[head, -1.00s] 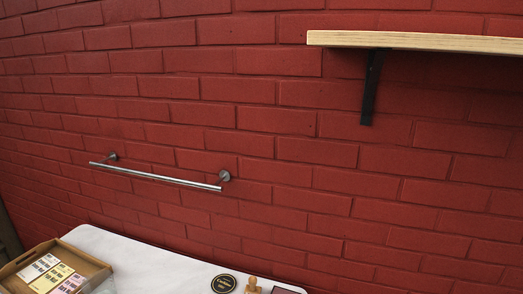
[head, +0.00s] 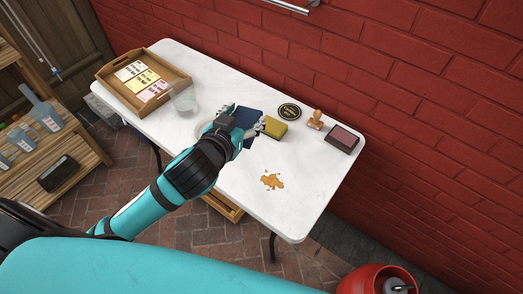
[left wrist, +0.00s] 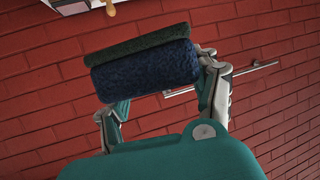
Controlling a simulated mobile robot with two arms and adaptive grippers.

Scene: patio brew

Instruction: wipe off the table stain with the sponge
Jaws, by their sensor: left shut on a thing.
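A splattered orange-brown stain (head: 272,181) lies on the white table (head: 318,205), toward its right front part. My left gripper (head: 241,121) is over the table behind and left of the stain, shut on a dark blue sponge (head: 249,115). In the left wrist view the blue sponge (left wrist: 145,68) sits between the fingers (left wrist: 158,85) and has a dark green layer on one face. A yellow sponge-like block (head: 275,127) with a dark side is just right of the gripper. The stain is uncovered. My right gripper is out of view.
A wooden tray with cards (head: 181,83), a clear glass (head: 184,99), a round dark coaster (head: 289,111), a wooden stamp (head: 316,119) and an ink pad (head: 342,139) are on the table. The red brick wall (head: 420,110) is behind. The tabletop around the stain is clear.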

